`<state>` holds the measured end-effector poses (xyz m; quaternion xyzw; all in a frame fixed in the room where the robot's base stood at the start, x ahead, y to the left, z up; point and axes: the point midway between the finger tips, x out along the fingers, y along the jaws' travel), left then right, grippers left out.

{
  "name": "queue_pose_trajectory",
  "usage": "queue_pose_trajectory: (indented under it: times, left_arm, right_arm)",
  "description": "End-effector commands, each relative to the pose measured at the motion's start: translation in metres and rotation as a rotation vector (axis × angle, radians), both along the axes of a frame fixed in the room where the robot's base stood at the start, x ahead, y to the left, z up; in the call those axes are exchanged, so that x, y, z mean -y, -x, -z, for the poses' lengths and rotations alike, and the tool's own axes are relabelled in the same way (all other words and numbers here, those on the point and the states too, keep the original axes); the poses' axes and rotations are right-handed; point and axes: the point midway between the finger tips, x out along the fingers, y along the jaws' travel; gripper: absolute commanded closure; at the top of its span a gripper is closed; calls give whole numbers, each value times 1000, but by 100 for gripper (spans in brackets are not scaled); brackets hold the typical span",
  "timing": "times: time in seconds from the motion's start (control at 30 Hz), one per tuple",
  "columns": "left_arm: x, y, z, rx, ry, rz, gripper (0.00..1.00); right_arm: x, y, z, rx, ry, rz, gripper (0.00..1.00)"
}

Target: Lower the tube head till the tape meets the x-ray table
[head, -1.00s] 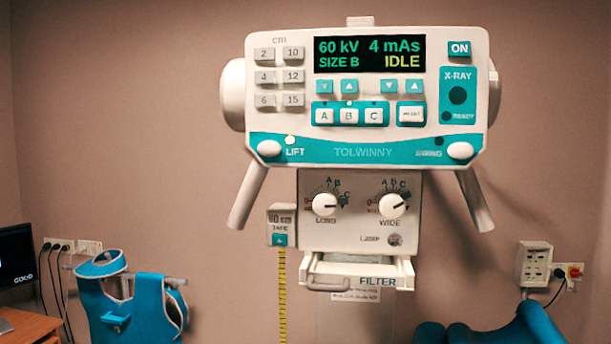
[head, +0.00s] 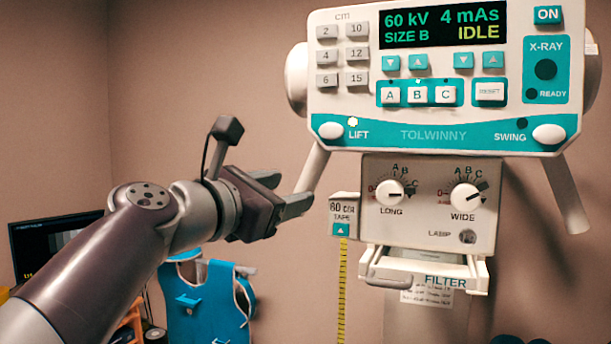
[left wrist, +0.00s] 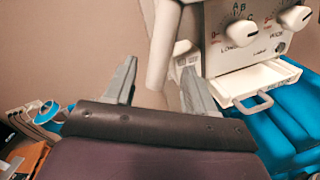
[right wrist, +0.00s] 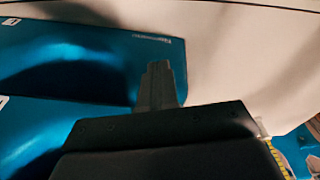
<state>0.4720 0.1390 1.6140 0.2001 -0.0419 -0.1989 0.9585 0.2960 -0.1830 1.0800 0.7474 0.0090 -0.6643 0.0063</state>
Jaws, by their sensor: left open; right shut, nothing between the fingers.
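The white and teal tube head (head: 450,90) fills the upper right of the head view, its display reading IDLE and the light by LIFT lit. The yellow tape (head: 341,290) hangs from the TAPE box (head: 343,212); its lower end is out of the head view. My left gripper (head: 285,195) is open beside the tube head's left handle (head: 313,168). In the left wrist view the handle (left wrist: 164,45) shows between the finger directions; contact cannot be told. My right gripper (right wrist: 158,82) is shut and empty, seen only in the right wrist view.
A blue apron (head: 205,300) hangs behind my left arm, with a monitor (head: 50,245) at the far left. The right wrist view shows a blue surface (right wrist: 60,60) and a pale surface (right wrist: 250,60) close by, with a bit of yellow tape (right wrist: 275,158) at lower right.

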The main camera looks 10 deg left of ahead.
Motion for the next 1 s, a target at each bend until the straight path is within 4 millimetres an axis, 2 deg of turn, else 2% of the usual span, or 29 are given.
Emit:
queue_pose_trajectory:
  times: [0.03,0.1,0.3,0.67,0.7,0.87,1.0]
  left_arm:
    - [6,-11,-4,-4,-2,4,45]
    - [11,-25,-3,-3,0,2,45]
    - [21,-49,-1,0,-3,-1,45]
    - [24,-56,1,0,-3,-2,45]
    - [24,-56,1,0,-3,-2,48]
    - [24,-56,1,0,-3,-2,100]
    - [24,-57,3,-1,-4,-2,100]
  right_arm:
    - [0,0,-9,0,0,0,100]
    - [0,0,-13,0,0,0,100]
    - [0,0,-20,0,0,0,100]
    - [0,0,-20,0,0,0,100]
    - [0,0,-20,0,0,0,100]
    - [0,0,-20,0,0,0,100]
    - [0,0,-19,0,0,0,100]
